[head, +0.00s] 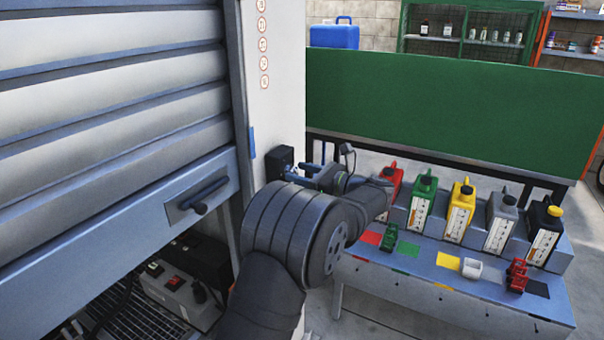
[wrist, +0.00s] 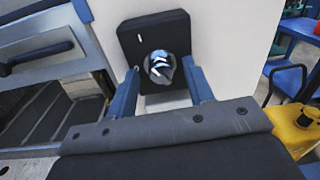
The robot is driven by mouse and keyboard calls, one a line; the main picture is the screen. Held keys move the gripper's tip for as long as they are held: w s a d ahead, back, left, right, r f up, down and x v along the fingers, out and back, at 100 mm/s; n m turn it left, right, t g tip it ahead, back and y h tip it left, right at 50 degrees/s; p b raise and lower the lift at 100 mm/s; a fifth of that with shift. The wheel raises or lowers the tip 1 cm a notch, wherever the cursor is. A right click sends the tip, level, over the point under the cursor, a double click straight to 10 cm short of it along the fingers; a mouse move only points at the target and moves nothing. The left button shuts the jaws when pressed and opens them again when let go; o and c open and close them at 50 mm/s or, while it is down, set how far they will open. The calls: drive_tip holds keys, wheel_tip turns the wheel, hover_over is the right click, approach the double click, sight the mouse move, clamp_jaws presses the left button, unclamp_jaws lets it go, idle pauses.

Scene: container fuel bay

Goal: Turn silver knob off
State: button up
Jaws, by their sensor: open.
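The silver knob (wrist: 160,68) sits on a black square plate (wrist: 151,32) on a white panel. In the wrist view, my gripper (wrist: 161,76) is open, with one blue finger to the left and one to the right of the knob. I cannot tell whether the fingers touch it. In the head view, the black plate shows as a dark box (head: 279,161) on the panel's side, and my gripper (head: 302,171) reaches it from the right. The knob is mostly hidden there by the fingers.
A shutter (head: 110,75) with a handle stands left of the panel. A bench (head: 440,283) with several coloured canisters and small coloured items stands right of my arm. A green board (head: 440,105) is behind it.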

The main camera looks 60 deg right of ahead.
drive_tip(key=c, duration=1)
drive_tip(key=n, duration=0.5)
drive_tip(key=shift+f+n, duration=0.1)
drive_tip(key=shift+n, duration=0.3)
drive_tip(key=n, duration=0.6)
drive_tip(key=shift+s, duration=0.1)
drive_tip(key=shift+n, duration=0.3)
drive_tip(key=o, duration=1)
